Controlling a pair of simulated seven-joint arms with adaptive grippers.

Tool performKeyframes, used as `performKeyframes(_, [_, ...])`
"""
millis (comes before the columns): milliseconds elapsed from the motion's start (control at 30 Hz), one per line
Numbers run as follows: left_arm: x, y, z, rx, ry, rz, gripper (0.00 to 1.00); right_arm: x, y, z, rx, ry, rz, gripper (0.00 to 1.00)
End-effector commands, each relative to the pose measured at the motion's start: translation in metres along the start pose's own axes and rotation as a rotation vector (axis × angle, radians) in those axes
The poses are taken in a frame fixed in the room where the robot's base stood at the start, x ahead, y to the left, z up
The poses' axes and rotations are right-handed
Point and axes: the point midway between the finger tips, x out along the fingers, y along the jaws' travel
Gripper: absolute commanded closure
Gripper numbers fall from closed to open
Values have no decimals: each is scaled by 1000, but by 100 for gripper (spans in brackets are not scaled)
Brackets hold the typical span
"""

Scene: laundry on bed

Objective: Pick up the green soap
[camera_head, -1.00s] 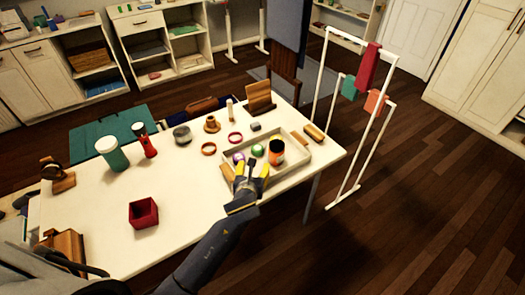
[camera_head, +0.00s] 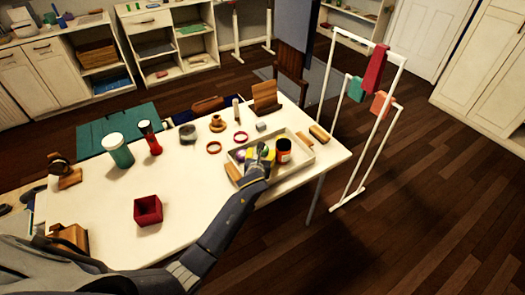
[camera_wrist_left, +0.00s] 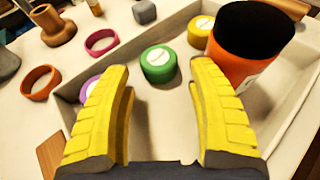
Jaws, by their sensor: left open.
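The green soap (camera_wrist_left: 158,65) is a round puck with a pale label. In the left wrist view it lies in the shallow tray (camera_wrist_left: 165,135), ahead of my left gripper (camera_wrist_left: 158,80) and centred between its yellow fingers. The fingers are open with nothing between them. In the head view my left gripper (camera_head: 261,155) is over the tray (camera_head: 300,163) and mostly hides the green soap. My right gripper is not in view.
An orange jar with a black top (camera_wrist_left: 240,62) stands in the tray right of the green soap. A yellow puck (camera_wrist_left: 200,31) lies behind it, and a purple puck (camera_wrist_left: 97,86) lies left, partly behind a finger. Several rings and a dark red box (camera_head: 148,211) are on the table.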

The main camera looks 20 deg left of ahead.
Motion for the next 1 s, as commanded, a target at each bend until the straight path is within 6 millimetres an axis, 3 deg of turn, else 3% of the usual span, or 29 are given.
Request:
performKeyframes(500, [46, 2, 4, 0, 1, 1, 41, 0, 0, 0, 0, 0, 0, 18])
performKeyframes(933, [52, 2, 4, 1, 0, 0, 41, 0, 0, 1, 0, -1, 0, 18])
performKeyframes(1000, [52, 2, 4, 1, 0, 0, 49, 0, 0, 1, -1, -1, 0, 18])
